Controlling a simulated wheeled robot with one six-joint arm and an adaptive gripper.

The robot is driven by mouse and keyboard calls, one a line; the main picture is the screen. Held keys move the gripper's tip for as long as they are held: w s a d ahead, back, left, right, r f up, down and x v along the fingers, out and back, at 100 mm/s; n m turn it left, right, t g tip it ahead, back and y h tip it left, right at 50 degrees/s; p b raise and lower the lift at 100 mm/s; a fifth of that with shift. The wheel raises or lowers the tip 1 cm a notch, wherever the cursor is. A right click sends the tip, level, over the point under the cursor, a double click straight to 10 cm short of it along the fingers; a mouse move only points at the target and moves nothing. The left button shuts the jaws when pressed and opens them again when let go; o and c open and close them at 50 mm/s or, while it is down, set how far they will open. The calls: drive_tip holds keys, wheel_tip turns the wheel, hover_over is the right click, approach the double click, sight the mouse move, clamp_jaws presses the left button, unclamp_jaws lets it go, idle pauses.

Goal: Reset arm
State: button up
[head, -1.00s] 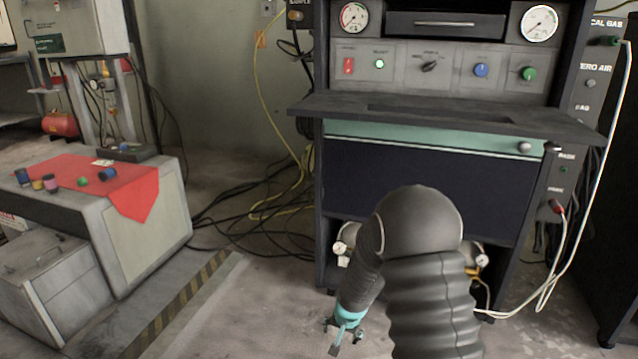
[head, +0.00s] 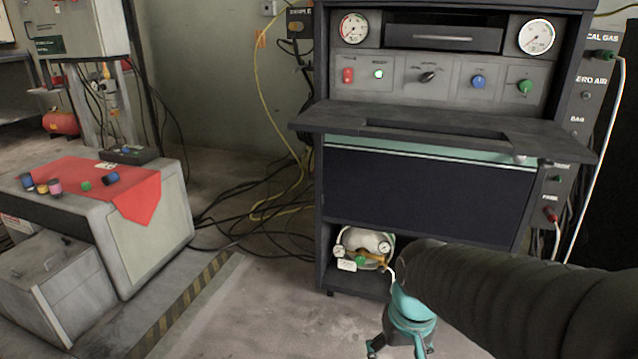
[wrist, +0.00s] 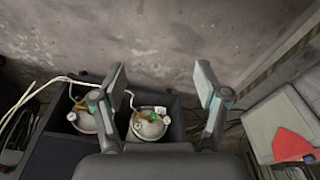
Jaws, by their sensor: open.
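My gripper (head: 400,347) hangs low at the bottom of the head view, in front of the lower right part of the dark cabinet (head: 420,185). My dark ribbed arm reaches in from the right edge. In the wrist view my gripper (wrist: 160,82) has its two fingers spread wide apart. Nothing is between them. The fingers point toward the floor and wall side, above the cabinet's open lower compartment.
A gas bottle with gauges (head: 365,245) sits in the cabinet's lower compartment; two round bottles show in the wrist view. A grey bench (head: 150,240) with a red cloth (head: 135,203) stands at left. Cables (head: 250,215) lie on the floor between. A white hose (head: 600,150) hangs at right.

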drive_tip(key=s+d+r+t+p, duration=0.2)
drive_tip(key=s+r, duration=0.4)
drive_tip(key=r, duration=0.6)
drive_tip(key=shift+d+r+m+t+p, duration=0.25)
drive_tip(key=shift+t+p, duration=0.35)
drive_tip(key=shift+t, duration=0.5)
drive_tip(key=shift+s, duration=0.1)
idle(1.3)
